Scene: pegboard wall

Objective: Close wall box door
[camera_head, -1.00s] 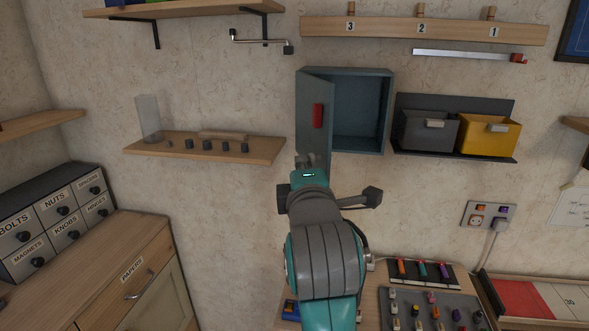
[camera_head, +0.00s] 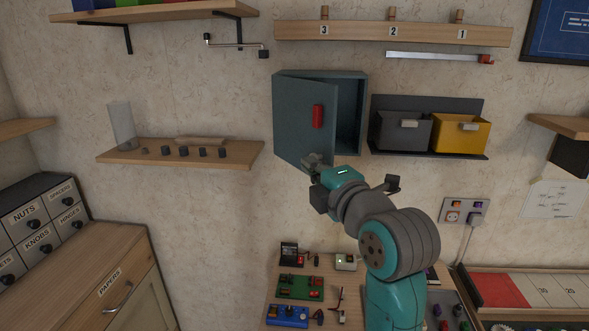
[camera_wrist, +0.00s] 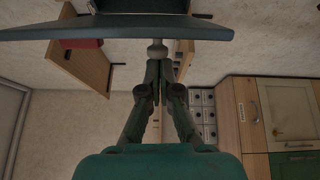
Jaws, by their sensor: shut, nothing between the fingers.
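The blue-grey wall box (camera_head: 352,100) hangs on the wall, with its inside showing at the right. Its door (camera_head: 298,110) is hinged at the left and stands partly open, covering the left part of the opening. A red handle (camera_head: 318,116) is on the door's front; it also shows in the wrist view (camera_wrist: 82,43). My gripper (camera_head: 312,160) is shut and empty at the door's lower edge. In the wrist view the door (camera_wrist: 120,29) spans the top, and my gripper's closed tips (camera_wrist: 157,48) are right at it; I cannot tell whether they touch.
A rack with a grey bin (camera_head: 402,134) and a yellow bin (camera_head: 460,138) is just right of the box. A wooden shelf (camera_head: 225,155) with small dark knobs is at the left. A pegged rail (camera_head: 360,33) runs above.

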